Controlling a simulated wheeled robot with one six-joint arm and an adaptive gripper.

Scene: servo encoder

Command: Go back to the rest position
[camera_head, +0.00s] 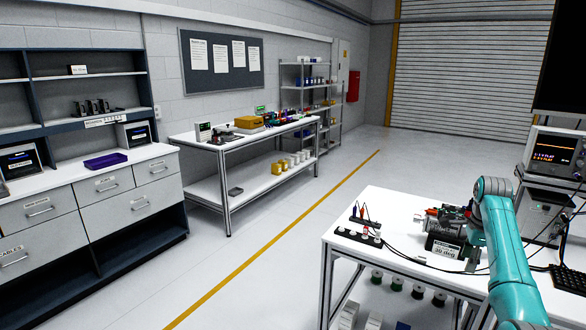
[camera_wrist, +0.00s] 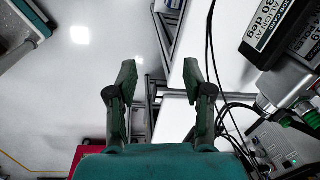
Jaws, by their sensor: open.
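My gripper (camera_wrist: 160,78) shows in the wrist view with its two green fingers spread apart and nothing between them. Below it in that view are the floor and the edge of the white workbench. In the head view, my teal arm reaches over the white workbench (camera_head: 385,205) at the right, and the gripper itself is hard to make out behind the arm. A dark motor unit (camera_head: 445,246) with a "30 deg" label stands on the bench beside the arm. A labelled dark block (camera_wrist: 268,30) also shows at the upper right of the wrist view, apart from the fingers.
A small rack with probes (camera_head: 362,226) stands on the bench, with black cables running across. An oscilloscope (camera_head: 554,150) and a keyboard (camera_head: 568,279) are at the right. Spools sit on the lower shelf. The floor left of the bench, with a yellow line (camera_head: 270,245), is clear.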

